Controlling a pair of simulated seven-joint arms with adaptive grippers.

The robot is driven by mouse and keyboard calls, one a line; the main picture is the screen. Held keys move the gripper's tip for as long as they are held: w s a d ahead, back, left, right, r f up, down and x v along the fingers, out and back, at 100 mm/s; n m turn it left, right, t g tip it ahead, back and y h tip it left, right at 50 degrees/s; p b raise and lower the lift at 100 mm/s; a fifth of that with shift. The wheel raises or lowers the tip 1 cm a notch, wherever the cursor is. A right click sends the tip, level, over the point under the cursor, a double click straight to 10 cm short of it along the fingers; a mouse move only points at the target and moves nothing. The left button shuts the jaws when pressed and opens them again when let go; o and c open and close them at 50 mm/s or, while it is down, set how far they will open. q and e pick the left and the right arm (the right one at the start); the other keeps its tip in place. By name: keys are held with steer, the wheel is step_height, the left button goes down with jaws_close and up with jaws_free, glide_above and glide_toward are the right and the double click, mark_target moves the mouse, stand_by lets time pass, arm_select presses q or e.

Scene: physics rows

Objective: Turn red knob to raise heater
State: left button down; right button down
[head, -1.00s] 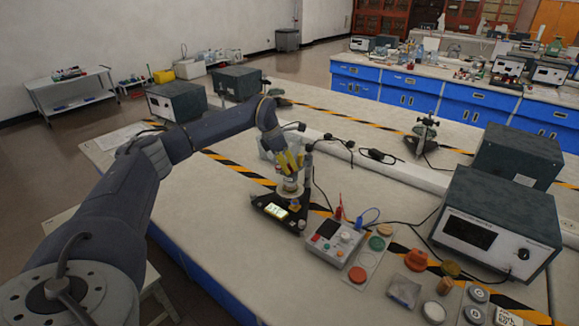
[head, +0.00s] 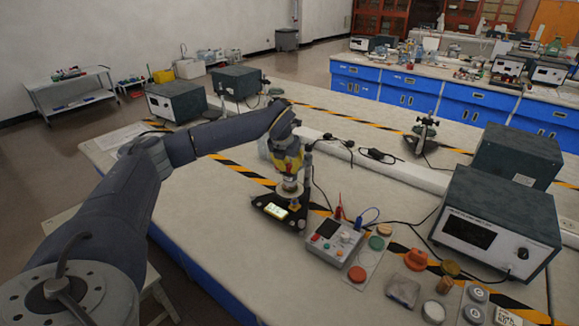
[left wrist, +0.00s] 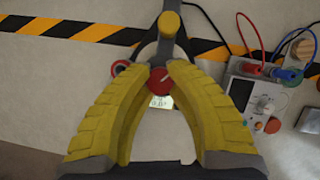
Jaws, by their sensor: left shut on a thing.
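The red knob (left wrist: 160,80) shows in the left wrist view between the two yellow fingertips. My left gripper (head: 288,170) comes down from above on the small stand device, and it also shows in the left wrist view (left wrist: 161,73). Its fingers are shut on the knob, one on each side. I cannot clearly make out the heater. My right gripper is not in view.
A control box (head: 333,238) with cables stands right of the device. A large instrument (head: 495,235) is farther right. Small containers and an orange piece (head: 416,259) lie near the front edge. The table left of the device is clear.

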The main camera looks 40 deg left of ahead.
arm_select(q)
steer(key=n, duration=0.1)
steer(key=n+y, duration=0.1)
steer(key=n, duration=0.1)
steer(key=shift+w+d+r+n, duration=0.1)
steer(key=shift+w+r+n, duration=0.05)
steer(key=shift+n, duration=0.15)
steer(key=shift+n+g+y, duration=0.4)
steer(key=shift+n, duration=0.75)
steer(key=shift+n+g+y, duration=0.4)
steer(key=shift+n, duration=0.75)
steer(key=c, duration=1.4)
jaws_free()
steer(key=v, duration=1.1)
steer(key=shift+r, duration=0.4)
steer(key=shift+d+f, duration=0.1)
steer(key=shift+d, duration=0.05)
